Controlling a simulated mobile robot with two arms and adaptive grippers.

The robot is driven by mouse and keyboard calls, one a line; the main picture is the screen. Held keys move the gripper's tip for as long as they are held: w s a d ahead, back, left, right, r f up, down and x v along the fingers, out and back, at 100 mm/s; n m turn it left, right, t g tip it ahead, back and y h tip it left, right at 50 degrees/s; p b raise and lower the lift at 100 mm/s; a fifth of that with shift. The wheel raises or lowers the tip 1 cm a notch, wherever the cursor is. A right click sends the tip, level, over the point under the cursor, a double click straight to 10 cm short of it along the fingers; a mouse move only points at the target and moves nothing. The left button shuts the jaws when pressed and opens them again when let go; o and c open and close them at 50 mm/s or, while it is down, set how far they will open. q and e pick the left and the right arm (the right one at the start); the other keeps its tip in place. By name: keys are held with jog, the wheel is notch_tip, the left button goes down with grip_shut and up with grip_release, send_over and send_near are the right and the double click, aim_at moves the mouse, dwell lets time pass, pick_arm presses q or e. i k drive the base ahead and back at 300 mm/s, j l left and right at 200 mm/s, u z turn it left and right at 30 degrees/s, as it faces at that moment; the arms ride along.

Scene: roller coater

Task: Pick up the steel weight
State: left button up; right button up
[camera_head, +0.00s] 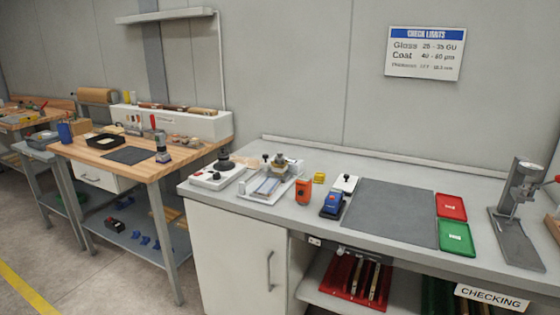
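No object is clear enough to be named the steel weight with certainty. A small metallic, rounded piece (279,161) stands at the back of a white-based device (251,194) on the grey bench, left of the middle; it may be the weight, but it is too small to tell. A dark-topped piece (225,162) sits on a white box-like unit (213,180) to its left. Neither of my grippers shows in this view.
A wooden table (185,155) stands left.

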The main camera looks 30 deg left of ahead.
aim_at(279, 160)
jog(key=i+j, duration=0.2)
jog(key=j, duration=0.15)
jog(key=i+j, duration=0.15)
jog(key=j, duration=0.25)
jog(key=i+j, duration=0.2)
jog(key=j, duration=0.15)
jog(key=i+j, duration=0.15)
jog(key=j, duration=0.25)
jog(key=i+j, duration=0.2)
jog(key=j, duration=0.15)
